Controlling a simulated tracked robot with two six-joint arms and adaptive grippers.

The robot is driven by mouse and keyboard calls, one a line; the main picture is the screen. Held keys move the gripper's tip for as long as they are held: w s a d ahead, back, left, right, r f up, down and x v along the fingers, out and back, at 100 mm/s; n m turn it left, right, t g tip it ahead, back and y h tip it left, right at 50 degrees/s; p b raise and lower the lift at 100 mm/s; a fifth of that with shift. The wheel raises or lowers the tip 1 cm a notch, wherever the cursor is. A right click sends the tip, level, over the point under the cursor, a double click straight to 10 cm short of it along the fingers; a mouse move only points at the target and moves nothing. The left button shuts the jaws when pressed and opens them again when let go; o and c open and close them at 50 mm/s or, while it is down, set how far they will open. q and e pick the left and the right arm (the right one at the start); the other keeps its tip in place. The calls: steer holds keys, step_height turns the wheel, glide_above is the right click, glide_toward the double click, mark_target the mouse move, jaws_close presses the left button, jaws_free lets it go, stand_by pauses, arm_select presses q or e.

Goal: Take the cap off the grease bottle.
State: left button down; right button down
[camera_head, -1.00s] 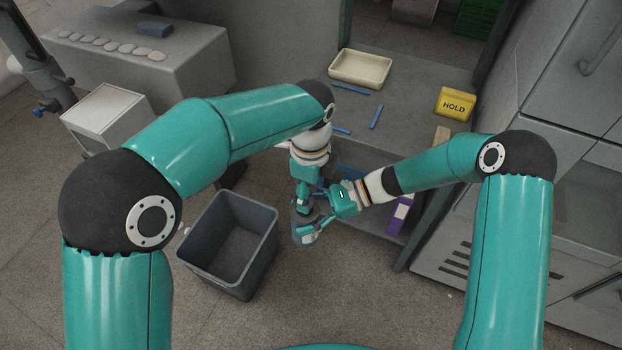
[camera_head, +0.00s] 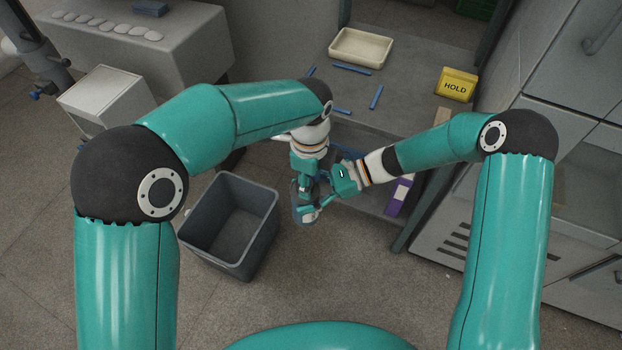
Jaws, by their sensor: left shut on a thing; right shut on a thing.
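The grease bottle (camera_head: 300,217) is a small grey shape, mostly covered by my grippers, in front of the grey bench. My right gripper (camera_head: 318,206) comes in from the right and is shut around the bottle. My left gripper (camera_head: 304,188) points down from above and is shut at the bottle's top, where the cap is. The cap itself is hidden between the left fingers. I cannot tell whether cap and bottle are touching or apart.
An open grey bin (camera_head: 232,222) stands on the floor left of the grippers. The bench carries a cream tray (camera_head: 361,48), several blue sticks (camera_head: 376,97) and a yellow HOLD box (camera_head: 457,84). A purple and white box (camera_head: 399,196) sits lower down. Grey cabinets (camera_head: 570,140) stand at right.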

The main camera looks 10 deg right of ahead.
arm_select(q)
steer(key=c, duration=0.7)
jaws_free()
steer(key=shift+w+d, duration=0.1)
steer(key=shift+w, duration=0.05)
